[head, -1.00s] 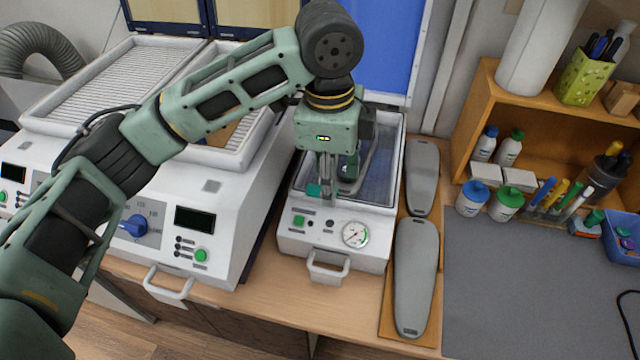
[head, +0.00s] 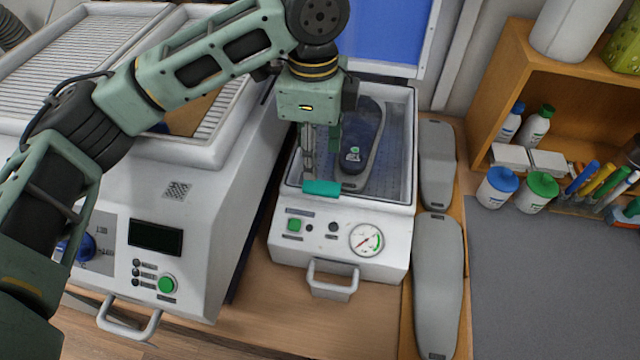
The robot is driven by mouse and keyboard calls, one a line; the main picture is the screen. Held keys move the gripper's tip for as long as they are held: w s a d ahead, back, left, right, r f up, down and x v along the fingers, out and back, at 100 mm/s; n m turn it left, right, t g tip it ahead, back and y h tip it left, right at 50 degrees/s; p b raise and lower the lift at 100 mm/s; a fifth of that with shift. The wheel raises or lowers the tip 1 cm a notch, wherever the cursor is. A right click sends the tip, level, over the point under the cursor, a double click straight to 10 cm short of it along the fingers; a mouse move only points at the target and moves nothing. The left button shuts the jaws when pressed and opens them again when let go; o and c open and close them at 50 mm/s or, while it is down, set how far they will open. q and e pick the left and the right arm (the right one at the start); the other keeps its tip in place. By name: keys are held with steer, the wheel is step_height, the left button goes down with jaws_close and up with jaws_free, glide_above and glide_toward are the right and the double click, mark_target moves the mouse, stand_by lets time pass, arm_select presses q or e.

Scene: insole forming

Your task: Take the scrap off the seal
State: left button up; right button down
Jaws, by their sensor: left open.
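The scrap is a small teal piece (head: 321,188) lying across the front rim of the vacuum press (head: 283,258), where the seal (head: 375,203) runs. My left gripper (head: 321,165) hangs over the front of the press bed, pointing down. Its fingers are apart and nothing shows held between them. One fingertip is close to the scrap's left end; I cannot tell whether it touches. A dark insole form (head: 364,140) on a grey plate lies in the bed behind the fingers, partly hidden by them. My right gripper is out of view.
The blue lid (head: 385,30) stands open behind the bed. A larger white machine (head: 200,220) is close on the left. Grey insole forms (head: 437,280) lie on a board at the right. A grey mat (head: 550,280) is clear. Bottles and pens stand by the wooden shelf (head: 490,70).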

mark_target(316, 185)
arm_select(q)
steer(key=shift+s+f, duration=0.2)
steer(key=shift+f, duration=0.25)
steer(key=shift+s+d+f+p, duration=0.1)
steer(key=shift+s+f+p, duration=0.1)
steer(key=shift+f+p, duration=0.15)
step_height(316, 185, down, 5)
steer(key=shift+w+r+p, duration=0.1)
steer(key=shift+p, duration=0.75)
steer(key=shift+c, duration=0.8)
steer(key=c, duration=0.6)
